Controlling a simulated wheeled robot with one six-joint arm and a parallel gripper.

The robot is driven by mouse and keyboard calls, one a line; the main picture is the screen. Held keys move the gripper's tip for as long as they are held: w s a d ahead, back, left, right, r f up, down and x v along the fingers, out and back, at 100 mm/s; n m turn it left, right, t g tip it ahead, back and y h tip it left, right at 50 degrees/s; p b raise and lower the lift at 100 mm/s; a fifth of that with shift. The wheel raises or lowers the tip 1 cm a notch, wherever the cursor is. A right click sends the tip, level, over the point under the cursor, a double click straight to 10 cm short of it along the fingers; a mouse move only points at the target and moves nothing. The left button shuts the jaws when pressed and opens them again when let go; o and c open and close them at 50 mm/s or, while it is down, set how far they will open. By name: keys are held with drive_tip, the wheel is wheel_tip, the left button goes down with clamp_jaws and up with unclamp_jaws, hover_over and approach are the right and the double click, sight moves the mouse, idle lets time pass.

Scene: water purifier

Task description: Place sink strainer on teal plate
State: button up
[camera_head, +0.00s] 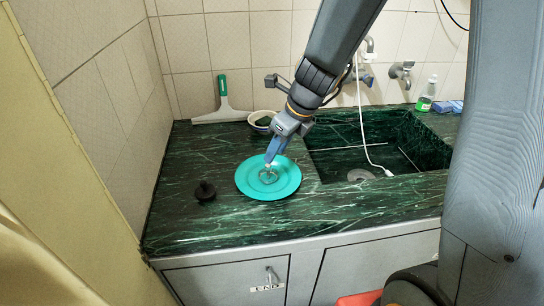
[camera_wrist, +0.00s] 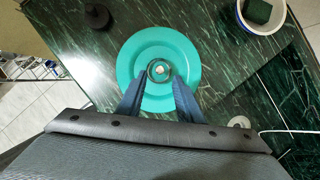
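The sink strainer (camera_head: 268,176) is a small round metal piece with a pale knob. It lies at about the middle of the teal plate (camera_head: 247,186), and it also shows in the wrist view (camera_wrist: 160,71). The plate lies flat on the dark green marble counter. My gripper (camera_head: 271,158) points down just above the strainer. In the wrist view my gripper's two blue fingers (camera_wrist: 160,79) are spread apart, one on each side of the strainer, with a gap around its knob. The gripper looks open and empty.
A black knobbed stopper (camera_head: 205,192) stands left of the plate. A white bowl (camera_head: 262,118) and a squeegee (camera_head: 222,105) are behind it. The sink basin (camera_head: 365,150) is to the right, with a white cable hanging into it. A soap bottle (camera_head: 427,95) stands at back right.

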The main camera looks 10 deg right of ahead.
drive_tip(key=v, duration=0.6)
drive_tip(key=s+d+f+n+g+h, duration=0.1)
drive_tip(key=s+d+f+n, duration=0.1)
drive_tip(key=s+n, duration=0.5)
drive_tip(key=s+d+f+n+g+h, duration=0.1)
drive_tip(key=s+d+n, duration=0.4)
drive_tip(key=n, duration=1.5)
wheel_tip(320, 180, down, 3)
drive_tip(key=s+h, duration=0.1)
drive_tip(key=s, duration=0.1)
drive_tip(key=shift+s+d+r, duration=0.25)
drive_tip(key=shift+s, duration=0.05)
